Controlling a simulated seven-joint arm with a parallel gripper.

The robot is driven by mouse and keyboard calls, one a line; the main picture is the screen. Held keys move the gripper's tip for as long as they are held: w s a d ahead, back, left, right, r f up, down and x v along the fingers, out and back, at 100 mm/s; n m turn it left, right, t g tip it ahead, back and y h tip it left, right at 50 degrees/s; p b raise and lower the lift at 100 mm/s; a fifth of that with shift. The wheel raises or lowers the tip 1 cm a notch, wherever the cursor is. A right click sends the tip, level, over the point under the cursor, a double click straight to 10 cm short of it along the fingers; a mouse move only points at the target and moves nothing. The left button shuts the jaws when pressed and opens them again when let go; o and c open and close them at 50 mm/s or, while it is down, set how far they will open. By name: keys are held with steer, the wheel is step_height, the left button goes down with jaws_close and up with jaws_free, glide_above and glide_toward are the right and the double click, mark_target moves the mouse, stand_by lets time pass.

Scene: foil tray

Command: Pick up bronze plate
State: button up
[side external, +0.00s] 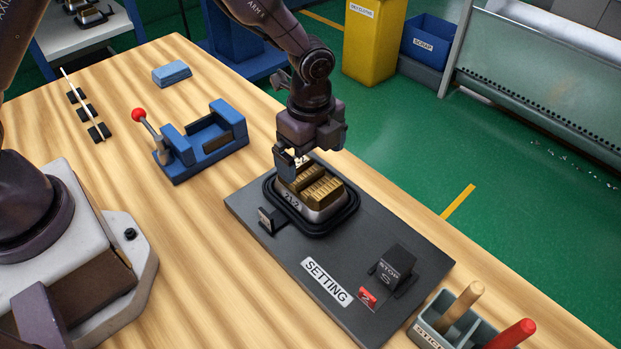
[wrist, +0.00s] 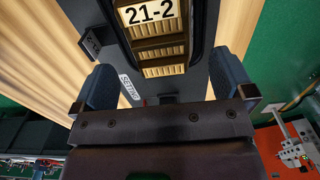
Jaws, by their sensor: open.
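Bronze ribbed plates (side external: 322,191) sit inside a silver tray (side external: 318,214) with a black rim, marked 21-2. Part of the bronze also shows at the top of the wrist view (wrist: 160,45), under the 21-2 label. My gripper (side external: 291,163) is over the far left end of the tray, with its fingers pointing down. In the wrist view its two dark fingers stand wide apart, with nothing held between them (wrist: 166,85). Whether a finger touches the bronze or the tray cannot be told. The gripper hides part of the tray's far end.
The tray stands on a dark board (side external: 266,247) with a SETTING label and a black STOP block (side external: 395,267). A blue fixture (side external: 205,142) with a red-knobbed lever stands to the left. A grey holder (side external: 450,325) with handled tools is at the lower right.

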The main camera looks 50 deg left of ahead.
mark_target(311, 176)
step_height(311, 176, down, 5)
steer(key=shift+s+r, duration=0.15)
steer(key=c, duration=1.2)
steer(key=shift+o, duration=0.2)
steer(key=shift+r, duration=0.1)
steer(key=shift+r, duration=0.1)
